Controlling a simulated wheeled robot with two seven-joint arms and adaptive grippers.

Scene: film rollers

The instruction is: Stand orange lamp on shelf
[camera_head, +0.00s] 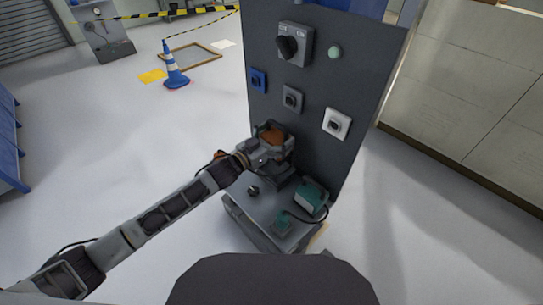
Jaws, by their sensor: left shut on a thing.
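The orange lamp (273,136) shows as an orange patch between the fingers of my left gripper (272,145). The gripper is shut on it, in front of the dark upright panel and above the back of the grey shelf (240,206). The gripper hides much of the lamp, so I cannot tell whether its base touches the shelf. My left arm reaches in from the lower left. My right gripper is not in view.
A teal box (311,197) with a cable and a small teal piece (282,224) sit on the shelf's right and front. A small black knob (253,190) is at its left. The panel (350,70) carries several switches. A blue cone (174,70) stands far left.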

